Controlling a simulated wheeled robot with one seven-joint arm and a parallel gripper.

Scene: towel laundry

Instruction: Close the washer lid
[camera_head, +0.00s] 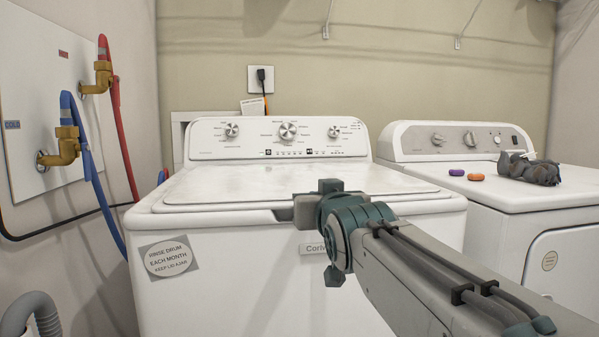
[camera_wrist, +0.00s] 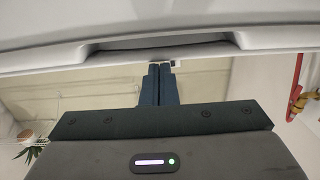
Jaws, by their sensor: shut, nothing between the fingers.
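The white washer (camera_head: 245,270) stands in the middle of the head view. Its lid (camera_head: 270,184) lies flat over the top and looks down, level with the rim. My gripper is at the middle of the washer's front top edge; its fingers are hard to make out in the head view. In the wrist view my gripper (camera_wrist: 157,68) shows two dark fingers pressed together, with nothing between them. The fingertips are close to the pale front edge with its recess (camera_wrist: 160,44); I cannot tell whether they touch it.
A white dryer (camera_head: 525,215) stands to the right, with a purple puck (camera_head: 456,172), an orange puck (camera_head: 476,177) and a dark grey bundle (camera_head: 530,170) on top. Red hose (camera_head: 121,130) and blue hose (camera_head: 101,200) hang at the left wall.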

